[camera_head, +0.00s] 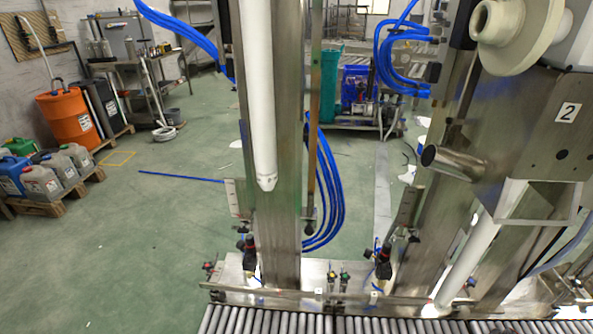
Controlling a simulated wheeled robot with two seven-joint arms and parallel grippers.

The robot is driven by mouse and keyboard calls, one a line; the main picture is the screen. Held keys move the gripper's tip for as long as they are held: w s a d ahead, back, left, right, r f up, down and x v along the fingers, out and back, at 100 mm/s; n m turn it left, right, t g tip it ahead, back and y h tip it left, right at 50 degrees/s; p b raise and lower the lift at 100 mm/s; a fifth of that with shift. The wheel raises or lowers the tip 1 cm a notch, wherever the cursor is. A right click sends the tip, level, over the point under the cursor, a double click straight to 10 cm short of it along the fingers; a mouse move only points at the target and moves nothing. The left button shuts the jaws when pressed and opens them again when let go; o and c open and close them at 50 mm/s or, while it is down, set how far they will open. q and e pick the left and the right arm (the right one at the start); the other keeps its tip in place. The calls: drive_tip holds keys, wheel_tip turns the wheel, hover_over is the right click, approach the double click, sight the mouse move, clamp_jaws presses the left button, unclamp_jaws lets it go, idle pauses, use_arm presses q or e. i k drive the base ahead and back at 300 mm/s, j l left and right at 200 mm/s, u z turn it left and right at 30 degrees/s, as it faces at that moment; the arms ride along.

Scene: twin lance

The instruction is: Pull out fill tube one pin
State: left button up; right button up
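A long white fill tube (259,95) hangs upright in front of a steel column (286,230) left of the middle, and its tapered tip ends well above the base. I take it to be fill tube one, though no number shows on it. I cannot make out a pin on either tube; the upper end of the left tube is cut off by the top edge. Neither of my grippers is in view.
A roller conveyor (300,323) runs along the bottom edge, before a steel base rail (330,285) with small valves. A pipe stub (455,160) and a beige flange (515,35) jut out at the right. Blue hoses (328,200) hang behind.

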sight(309, 230)
drive_tip(key=k+u, duration=0.15)
drive_tip(key=u, duration=0.2)
drive_tip(key=k+u, duration=0.2)
drive_tip(key=u, duration=0.15)
drive_tip(key=k+u, duration=0.15)
drive_tip(key=u, duration=0.15)
